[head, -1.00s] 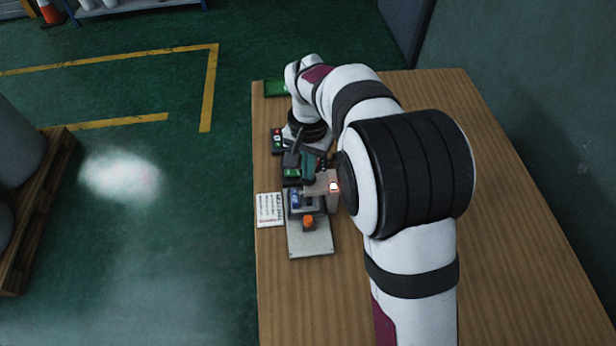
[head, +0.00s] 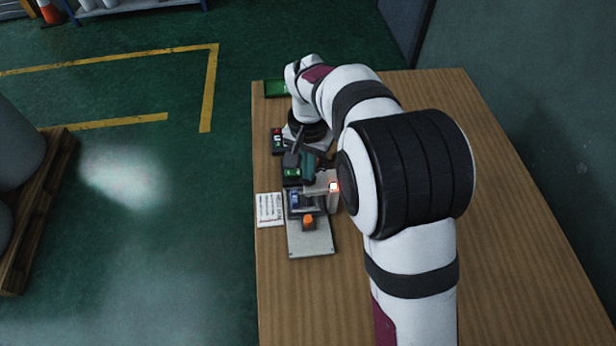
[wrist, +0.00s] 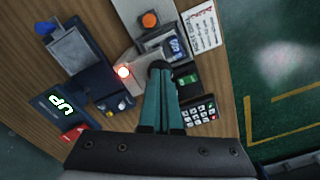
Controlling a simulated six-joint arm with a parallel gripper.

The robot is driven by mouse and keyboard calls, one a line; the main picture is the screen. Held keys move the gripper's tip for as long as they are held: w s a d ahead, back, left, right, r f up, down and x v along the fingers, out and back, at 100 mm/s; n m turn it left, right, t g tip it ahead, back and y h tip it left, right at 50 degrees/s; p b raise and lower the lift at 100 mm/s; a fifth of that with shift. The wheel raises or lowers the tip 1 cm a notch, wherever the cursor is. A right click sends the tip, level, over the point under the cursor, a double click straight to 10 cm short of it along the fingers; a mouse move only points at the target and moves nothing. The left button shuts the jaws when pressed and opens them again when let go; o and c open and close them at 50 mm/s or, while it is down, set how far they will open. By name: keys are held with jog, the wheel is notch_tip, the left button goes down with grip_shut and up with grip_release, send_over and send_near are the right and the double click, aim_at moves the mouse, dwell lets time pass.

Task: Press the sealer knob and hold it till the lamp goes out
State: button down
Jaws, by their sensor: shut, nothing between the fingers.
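The sealer has a grey base plate (head: 311,242), a pale arm (head: 322,187) and an orange round part (head: 308,221); in the wrist view the orange part (wrist: 150,19) shows at the top. The lamp (head: 333,186) on the pale arm glows red-orange, as it also does in the wrist view (wrist: 124,71). My gripper (wrist: 160,70) has its teal fingers shut together, with nothing held. Their tips meet a dark round part, likely the knob (wrist: 158,64), beside the pale arm. Whether it is pressed down cannot be told. In the head view my gripper (head: 309,170) is partly hidden.
A printed card (wrist: 201,26) lies beside the sealer. The wooden table (head: 510,270) is clear at the right.

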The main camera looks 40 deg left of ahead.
dwell(0.3)
notch_tip(320, 180, up, 8)
dwell(0.7)
jog(key=s+d+r+m, duration=0.1)
jog(key=d+r+m, duration=0.15)
jog(key=d, duration=0.65)
jog(key=d+r+m, duration=0.1)
jog(key=d+r, duration=0.2)
jog(key=d, duration=0.7)
jog(key=s+d+f+m+y, duration=0.1)
jog(key=s+d+f+m, duration=0.1)
jog(key=s+d, duration=0.4)
jog(key=s+d+f+m, duration=0.2)
jog(key=s+d+m, duration=0.1)
jog(key=s+d, duration=0.4)
jog(key=shift+s+d+y, duration=0.25)
jog(key=shift+s+y, duration=0.15)
jog(key=shift+s, duration=0.75)
